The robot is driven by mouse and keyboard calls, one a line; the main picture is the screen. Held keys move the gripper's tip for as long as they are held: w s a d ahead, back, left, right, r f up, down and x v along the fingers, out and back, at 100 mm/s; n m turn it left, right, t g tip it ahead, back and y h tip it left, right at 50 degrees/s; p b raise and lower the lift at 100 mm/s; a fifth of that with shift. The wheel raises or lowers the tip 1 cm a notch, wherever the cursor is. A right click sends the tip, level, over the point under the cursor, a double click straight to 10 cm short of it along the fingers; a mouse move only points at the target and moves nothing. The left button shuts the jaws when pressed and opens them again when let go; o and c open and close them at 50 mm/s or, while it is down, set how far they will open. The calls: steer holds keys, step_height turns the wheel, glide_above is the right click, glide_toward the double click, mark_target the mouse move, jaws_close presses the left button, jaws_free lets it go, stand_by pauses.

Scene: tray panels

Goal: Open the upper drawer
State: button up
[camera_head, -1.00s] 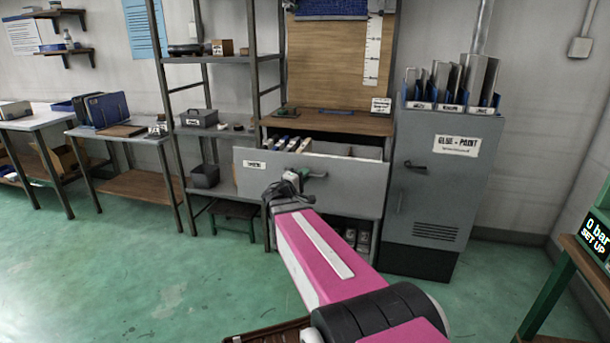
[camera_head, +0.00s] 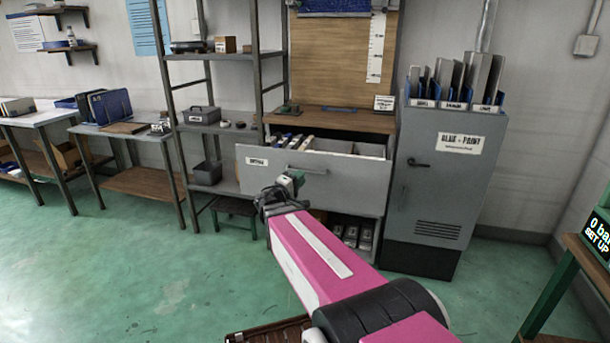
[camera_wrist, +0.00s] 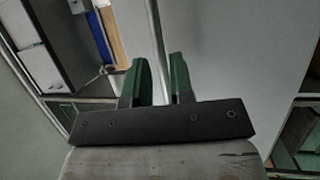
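The upper drawer (camera_head: 350,188) is a wide grey drawer pulled well out of its cabinet. Its compartments show above the front, with several bottle-like items at the left. The grey bar handle (camera_head: 310,171) is on the drawer front. My gripper (camera_head: 294,180) is just in front of the drawer, below and left of the handle's middle. In the wrist view its two green fingers (camera_wrist: 158,80) are spread apart. I see no handle between them, and the grey drawer front (camera_wrist: 205,45) is close behind. Whether any finger touches the drawer is not clear.
A grey locker (camera_head: 440,190) stands right of the drawer cabinet. A metal shelf rack (camera_head: 173,110) is at the left. A lower shelf (camera_head: 350,232) holding small boxes shows under the drawer. Green floor (camera_head: 150,270) is clear at the front left.

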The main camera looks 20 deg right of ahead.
steer(key=v, duration=0.6)
steer(key=s+d+f+m+g+y, duration=0.2)
steer(key=s+f+g+y, duration=0.15)
steer(key=f, duration=0.35)
steer(key=s+d+f+m+g+y, duration=0.2)
steer(key=s+f+g+y, duration=0.15)
steer(key=f, duration=0.25)
steer(key=s+a+f+m+g+y, duration=0.1)
steer(key=s+a+f+g+y, duration=0.2)
steer(key=s+a+f+y, duration=0.3)
steer(key=a+f+y, duration=0.2)
steer(key=a+y, duration=0.1)
steer(key=shift+s+m+g+y, duration=0.2)
steer(key=shift+m+g+y, duration=0.2)
